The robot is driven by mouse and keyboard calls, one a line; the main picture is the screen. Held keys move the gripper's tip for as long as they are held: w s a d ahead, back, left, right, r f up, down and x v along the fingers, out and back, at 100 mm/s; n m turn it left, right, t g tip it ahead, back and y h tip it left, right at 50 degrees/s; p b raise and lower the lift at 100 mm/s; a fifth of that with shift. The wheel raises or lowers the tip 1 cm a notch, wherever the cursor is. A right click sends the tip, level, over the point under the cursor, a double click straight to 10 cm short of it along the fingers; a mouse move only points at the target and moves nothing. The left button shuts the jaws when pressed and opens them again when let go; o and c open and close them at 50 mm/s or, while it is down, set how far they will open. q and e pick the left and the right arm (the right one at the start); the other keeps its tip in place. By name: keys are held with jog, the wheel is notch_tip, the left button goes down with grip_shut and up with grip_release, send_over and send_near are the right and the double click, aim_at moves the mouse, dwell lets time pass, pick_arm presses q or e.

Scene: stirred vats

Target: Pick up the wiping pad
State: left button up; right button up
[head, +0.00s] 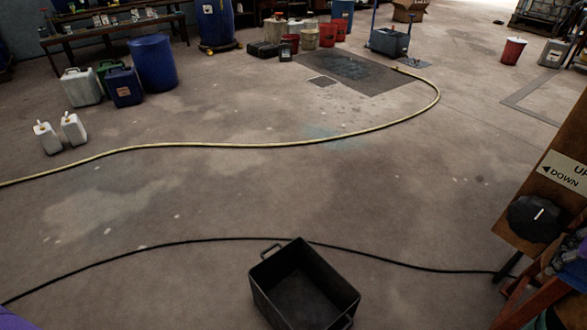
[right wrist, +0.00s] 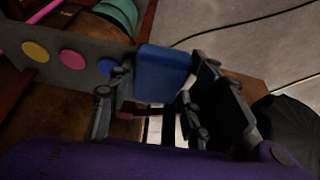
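The blue block in the right wrist view, which looks like the wiping pad (right wrist: 163,73), lies between the fingertips of my right gripper (right wrist: 160,85). One dark finger is close along its left edge and the other along its right edge. The gap is too small and dark to tell whether both fingers press on it. In the head view the right gripper is at the right edge, mostly cut off, and the pad cannot be made out. My left gripper is not in view.
A grey panel (right wrist: 55,52) with yellow, pink and blue discs is beside the pad. In the head view a wooden stand with an UP/DOWN sign (head: 566,172) and black knob (head: 535,218) is at right. An empty black bin (head: 303,287) and a black cable (head: 190,240) lie on open floor.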

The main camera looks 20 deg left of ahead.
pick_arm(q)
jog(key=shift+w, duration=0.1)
pick_arm(e)
jog(key=shift+r, duration=0.1)
jog(key=shift+r, duration=0.2)
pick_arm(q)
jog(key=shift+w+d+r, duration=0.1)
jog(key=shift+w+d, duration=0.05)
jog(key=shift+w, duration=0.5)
pick_arm(e)
jog(key=s+a, duration=0.4)
jog(key=s, duration=0.4)
jog(key=s+a+n, duration=0.1)
jog(key=s+a, duration=0.3)
jog(key=s, duration=0.4)
jog(key=shift+f, duration=0.15)
